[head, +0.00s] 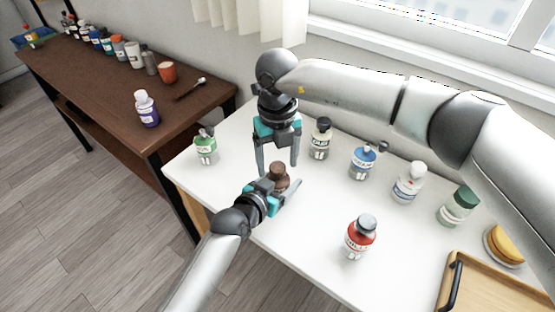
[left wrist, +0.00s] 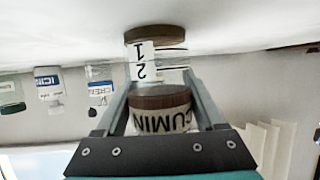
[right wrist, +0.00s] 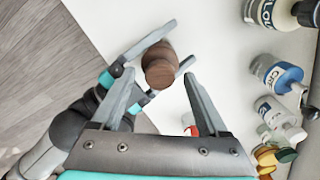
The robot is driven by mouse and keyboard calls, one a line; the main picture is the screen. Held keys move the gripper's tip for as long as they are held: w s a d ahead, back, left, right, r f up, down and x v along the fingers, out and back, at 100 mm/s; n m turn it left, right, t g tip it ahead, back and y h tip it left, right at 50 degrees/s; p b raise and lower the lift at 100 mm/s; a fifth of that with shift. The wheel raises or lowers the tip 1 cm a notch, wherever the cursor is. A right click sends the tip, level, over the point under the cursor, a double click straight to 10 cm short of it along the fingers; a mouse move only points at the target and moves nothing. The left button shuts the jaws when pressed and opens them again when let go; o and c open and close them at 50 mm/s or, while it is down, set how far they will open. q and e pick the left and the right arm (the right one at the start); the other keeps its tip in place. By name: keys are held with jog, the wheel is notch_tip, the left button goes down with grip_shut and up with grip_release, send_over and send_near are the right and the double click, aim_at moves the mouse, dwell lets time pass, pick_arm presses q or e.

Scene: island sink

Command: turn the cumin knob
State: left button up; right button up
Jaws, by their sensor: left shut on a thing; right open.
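The cumin container (head: 279,172) stands on the white table with a round brown knob on top. The right wrist view looks down on the brown knob (right wrist: 160,66). My left gripper (head: 284,182) reaches in low from the front left and is shut around the container. The left wrist view is upside down and shows the CUMIN label (left wrist: 164,120), a brown band and a small tag with numbers (left wrist: 141,62). My right gripper (head: 278,167) points down above the knob, open, its fingers on either side in the view and apart from it. The lower body is mostly hidden in the head view.
A green-labelled bottle (head: 205,146) stands left, a dark-capped jar (head: 320,140) and blue-labelled bottle (head: 363,162) behind right, and a red bottle (head: 360,238) front right. A wooden tray (head: 497,292) lies at the right. A brown side table (head: 120,95) stands left.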

aim_at(278, 166)
notch_tip(278, 166, up, 12)
dwell(0.6)
dwell(0.5)
notch_tip(278, 166, down, 12)
jog(key=n, duration=2.1)
jog(key=shift+f+n, duration=0.15)
jog(key=shift+n, duration=0.15)
jog(key=shift+c, duration=0.4)
grip_shut()
